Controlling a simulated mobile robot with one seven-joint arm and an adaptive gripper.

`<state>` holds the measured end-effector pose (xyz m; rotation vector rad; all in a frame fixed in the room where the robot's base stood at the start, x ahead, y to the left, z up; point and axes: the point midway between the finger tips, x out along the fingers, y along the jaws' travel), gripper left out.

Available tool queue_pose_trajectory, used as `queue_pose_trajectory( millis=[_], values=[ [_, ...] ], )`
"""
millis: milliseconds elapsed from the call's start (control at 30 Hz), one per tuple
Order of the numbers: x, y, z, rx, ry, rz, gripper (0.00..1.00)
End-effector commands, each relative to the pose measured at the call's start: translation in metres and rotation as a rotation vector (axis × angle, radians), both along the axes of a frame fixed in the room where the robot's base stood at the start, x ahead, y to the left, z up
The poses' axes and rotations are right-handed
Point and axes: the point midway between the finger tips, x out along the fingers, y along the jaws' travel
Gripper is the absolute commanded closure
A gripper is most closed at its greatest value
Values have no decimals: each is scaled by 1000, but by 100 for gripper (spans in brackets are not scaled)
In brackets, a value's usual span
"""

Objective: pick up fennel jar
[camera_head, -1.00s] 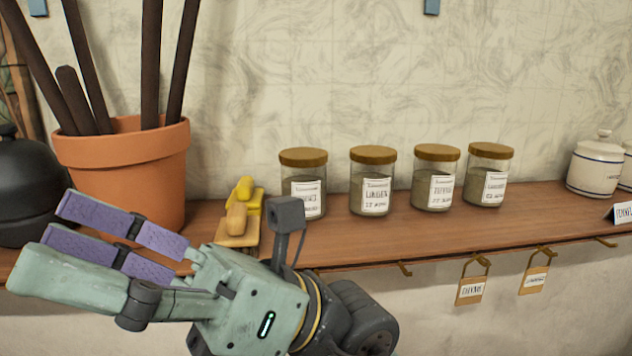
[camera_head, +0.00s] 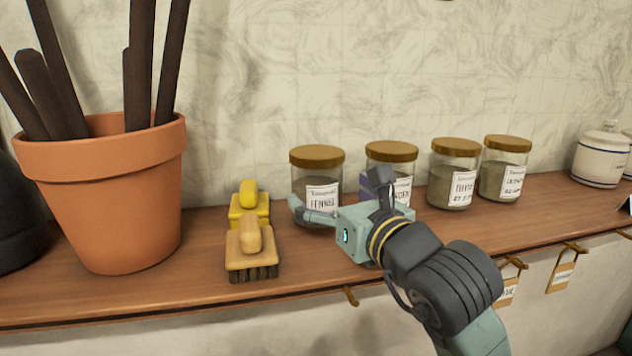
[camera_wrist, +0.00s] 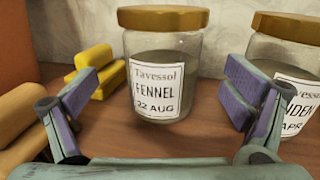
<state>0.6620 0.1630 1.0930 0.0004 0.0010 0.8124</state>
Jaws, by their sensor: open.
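The fennel jar (camera_head: 317,172) is a glass jar with a brown lid, standing upright on the wooden shelf, the leftmost of several jars. In the wrist view the fennel jar (camera_wrist: 162,65) is ahead, its label reading "FENNEL 22 AUG". My gripper (camera_wrist: 160,95) is open, with one purple-padded finger to the left of the jar and one to the right. The jar stands a little beyond the fingertips, with nothing held. In the head view my gripper (camera_head: 335,205) is in front of the jar and hides part of its lower right side.
The second jar (camera_wrist: 283,75) stands close on the right, beside my right finger. A yellow brush (camera_head: 248,207) and a wooden brush (camera_head: 251,252) lie to the left. A terracotta pot (camera_head: 108,205) stands farther left. Label tags hang below the shelf (camera_head: 200,292).

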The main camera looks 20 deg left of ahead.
Motion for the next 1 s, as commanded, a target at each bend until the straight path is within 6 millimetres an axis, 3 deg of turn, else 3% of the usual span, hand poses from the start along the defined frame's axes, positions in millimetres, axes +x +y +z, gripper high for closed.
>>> queue_pose_trajectory(
  millis=[467,767,1000],
  values=[
    [40,37,-6,1,1,2,6],
    [43,41,-8,-1,-1,2,6],
    [43,40,-8,-1,-1,1,21]
  ],
)
